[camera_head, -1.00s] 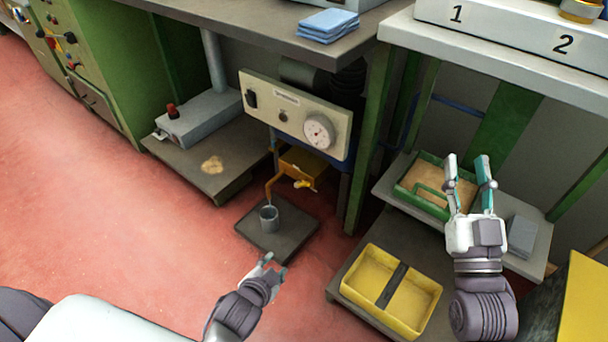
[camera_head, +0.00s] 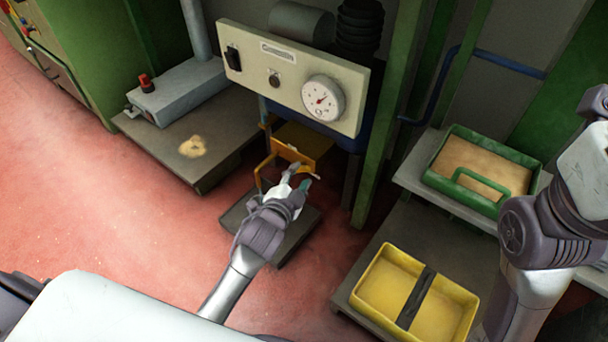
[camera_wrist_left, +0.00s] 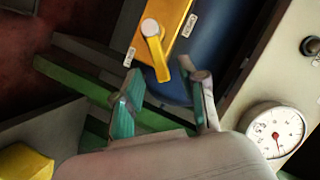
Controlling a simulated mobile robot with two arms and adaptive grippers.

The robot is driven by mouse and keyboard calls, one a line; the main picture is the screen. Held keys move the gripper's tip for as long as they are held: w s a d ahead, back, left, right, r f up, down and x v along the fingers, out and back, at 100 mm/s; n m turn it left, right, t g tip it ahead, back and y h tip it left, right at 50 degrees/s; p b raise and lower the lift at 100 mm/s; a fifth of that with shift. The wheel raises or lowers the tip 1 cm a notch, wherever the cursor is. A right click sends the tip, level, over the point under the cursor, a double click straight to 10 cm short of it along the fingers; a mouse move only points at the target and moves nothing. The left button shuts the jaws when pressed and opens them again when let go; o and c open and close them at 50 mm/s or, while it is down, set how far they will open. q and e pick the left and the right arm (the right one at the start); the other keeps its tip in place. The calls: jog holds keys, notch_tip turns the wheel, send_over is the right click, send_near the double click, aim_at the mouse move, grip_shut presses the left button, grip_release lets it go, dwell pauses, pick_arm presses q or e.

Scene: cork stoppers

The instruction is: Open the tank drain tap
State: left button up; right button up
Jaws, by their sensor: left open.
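The drain tap sits on an orange-yellow plate (camera_head: 293,152) below the gauge panel. In the left wrist view its yellow lever (camera_wrist_left: 158,58) hangs from a pale round pivot on the plate (camera_wrist_left: 172,12). My left gripper (camera_head: 301,179) is open and empty, just in front of the tap. In the left wrist view its teal-padded fingers (camera_wrist_left: 166,88) are spread, with the lever's end ahead of the gap and apart from them. My right arm stands at the right edge; its fingers are out of the frame.
The cream panel (camera_head: 295,80) with a dial gauge (camera_head: 322,99) hangs above the tap. A dark floor plate (camera_head: 238,213) lies under my left gripper. A green post (camera_head: 376,150), a yellow two-part bin (camera_head: 375,275) and a green tray (camera_head: 440,177) stand to the right.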

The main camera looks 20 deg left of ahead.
aim_at(303, 170)
pick_arm(q)
jog(key=shift+b+x, duration=0.8)
jog(key=shift+x, duration=1.35)
jog(key=shift+c, duration=0.4)
grip_shut()
